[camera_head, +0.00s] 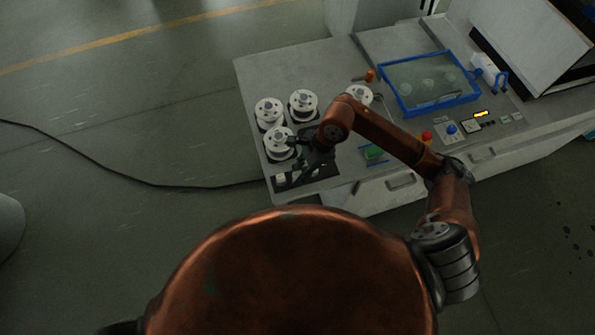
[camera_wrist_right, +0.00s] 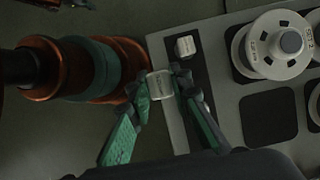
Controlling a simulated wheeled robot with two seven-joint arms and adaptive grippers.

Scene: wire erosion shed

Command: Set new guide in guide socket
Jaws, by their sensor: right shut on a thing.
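My right gripper (camera_wrist_right: 163,90) is shut on a small white guide block (camera_wrist_right: 160,84) with faint lettering, held between its green-padded fingers near the edge of the table. In the head view the same gripper (camera_head: 305,158) is over the table's front left corner, and its arm partly hides what lies below. A second white block (camera_wrist_right: 186,47) sits on a dark strip (camera_wrist_right: 198,75) beside the held one. I cannot tell the held block's height above the surface, nor pick out the guide socket with certainty. My left gripper is in neither view.
White wire spools (camera_head: 303,103) stand on dark pads at the table's left. An empty dark pad (camera_wrist_right: 270,117) lies near them. A blue-framed tank (camera_head: 430,82) and a control panel with a red button (camera_head: 427,136) are to the right. An orange-handled part (camera_head: 369,76) stands behind.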

